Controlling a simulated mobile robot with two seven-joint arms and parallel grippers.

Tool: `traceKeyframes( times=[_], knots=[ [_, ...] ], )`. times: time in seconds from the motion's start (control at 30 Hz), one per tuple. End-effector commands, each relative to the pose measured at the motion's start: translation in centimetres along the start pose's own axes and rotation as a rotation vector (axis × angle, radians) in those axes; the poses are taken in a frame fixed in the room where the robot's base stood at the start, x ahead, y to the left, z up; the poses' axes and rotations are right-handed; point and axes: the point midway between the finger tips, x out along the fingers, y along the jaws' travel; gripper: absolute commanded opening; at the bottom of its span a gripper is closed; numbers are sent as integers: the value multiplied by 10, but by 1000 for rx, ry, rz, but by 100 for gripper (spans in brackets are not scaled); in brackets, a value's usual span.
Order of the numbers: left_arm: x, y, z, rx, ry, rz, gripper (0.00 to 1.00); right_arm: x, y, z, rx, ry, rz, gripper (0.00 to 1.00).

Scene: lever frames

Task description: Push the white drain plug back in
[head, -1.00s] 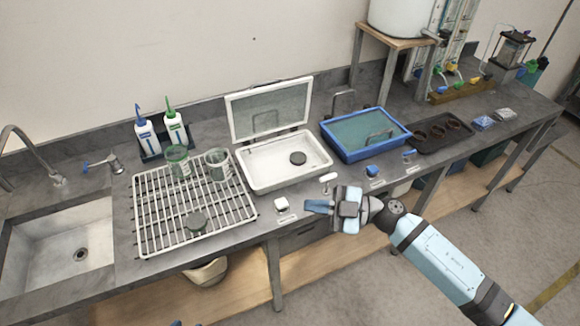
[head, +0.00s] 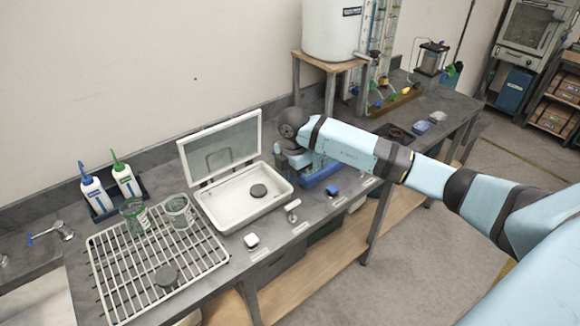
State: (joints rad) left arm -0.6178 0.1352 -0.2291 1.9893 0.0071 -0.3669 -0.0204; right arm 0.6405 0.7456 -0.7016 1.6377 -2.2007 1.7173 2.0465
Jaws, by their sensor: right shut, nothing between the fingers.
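Two small white fittings sit on the bench's front edge below the white tray (head: 215,218): a block-shaped one (head: 251,240) and a bar-shaped one (head: 292,205). I cannot tell which is the drain plug or how far either is pushed in. My left gripper is out of view.
A wire rack (head: 130,275) with glass beakers stands at left, near two bottles (head: 110,187). A blue block-shaped fitting (head: 332,190) sits right of the white ones. My right arm covers much of the blue tray. A stand with a white tank (head: 330,35) rises behind.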

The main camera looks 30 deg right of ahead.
Motion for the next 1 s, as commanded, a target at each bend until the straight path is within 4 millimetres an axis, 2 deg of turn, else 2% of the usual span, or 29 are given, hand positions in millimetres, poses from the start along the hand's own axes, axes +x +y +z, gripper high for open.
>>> traceKeyframes(
  times=[0.2, 0.4, 0.6, 0.9, 1.0],
  knots=[
    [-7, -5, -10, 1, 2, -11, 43, 46, -1, -1, -1, 3, -4, 0],
    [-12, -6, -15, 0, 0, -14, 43, 76, 0, -1, -1, 3, -2, 0],
    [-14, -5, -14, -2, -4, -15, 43, 88, 0, -2, -4, 3, 0, 0],
    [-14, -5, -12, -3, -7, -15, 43, 90, 0, -1, -3, 3, 0, 0],
    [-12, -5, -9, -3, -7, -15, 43, 96, 0, -1, -3, 3, -1, 0]
  ],
)
